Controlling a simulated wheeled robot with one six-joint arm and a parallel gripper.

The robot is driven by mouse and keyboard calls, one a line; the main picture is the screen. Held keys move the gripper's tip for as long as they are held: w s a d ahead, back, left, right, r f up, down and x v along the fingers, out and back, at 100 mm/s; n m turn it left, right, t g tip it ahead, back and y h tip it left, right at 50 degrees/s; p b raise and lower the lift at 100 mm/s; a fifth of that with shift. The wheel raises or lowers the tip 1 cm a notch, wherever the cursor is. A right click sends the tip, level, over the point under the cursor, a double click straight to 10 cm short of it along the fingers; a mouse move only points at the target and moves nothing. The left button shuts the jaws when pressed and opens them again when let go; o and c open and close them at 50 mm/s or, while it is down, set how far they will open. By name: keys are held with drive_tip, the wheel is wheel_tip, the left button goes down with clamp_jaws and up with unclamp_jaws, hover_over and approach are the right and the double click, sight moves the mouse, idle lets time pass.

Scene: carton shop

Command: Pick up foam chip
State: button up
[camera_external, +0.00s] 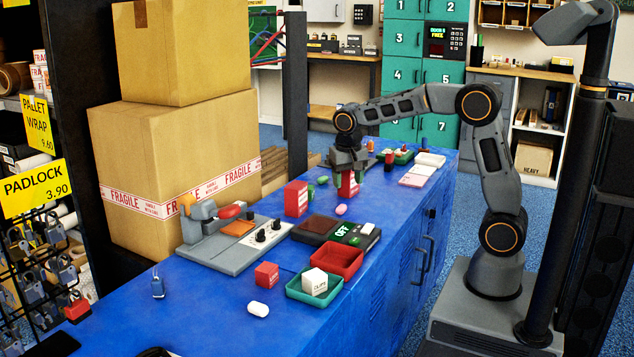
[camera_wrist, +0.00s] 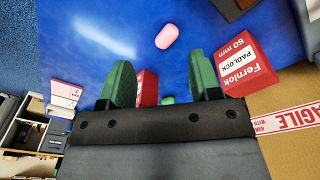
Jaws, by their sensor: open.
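Small rounded pieces that look like foam chips lie on the blue bench. A pink one (camera_external: 341,210) also shows at the top centre of the wrist view (camera_wrist: 167,36), beyond my fingertips. A green one (camera_external: 323,180) is partly visible in the wrist view (camera_wrist: 168,100), low between my fingers. A white one (camera_external: 258,309) lies at the near end of the bench. My gripper (camera_external: 347,172) points down over the far half of the bench. Its green fingers stand apart in the wrist view (camera_wrist: 167,82), with nothing held between them.
Red padlock boxes stand close by: one (camera_external: 296,198) left of my gripper, another (camera_external: 348,187) at it. Large cartons (camera_external: 165,205) stand behind.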

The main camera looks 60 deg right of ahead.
drive_tip(key=w+r+m, duration=0.4)
drive_tip(key=m, duration=0.3)
drive_tip(key=m+b, duration=0.2)
hover_over(341, 206)
drive_tip(key=shift+h, duration=0.3)
wheel_tip(341, 206, down, 9)
drive_tip(key=shift+a+r, duration=0.1)
drive_tip(key=shift+r, duration=0.1)
drive_tip(key=shift+d+f+b, duration=0.2)
drive_tip(key=shift+f+b, duration=0.75)
drive_tip(key=shift+f, duration=1.65)
drive_tip(key=c, duration=1)
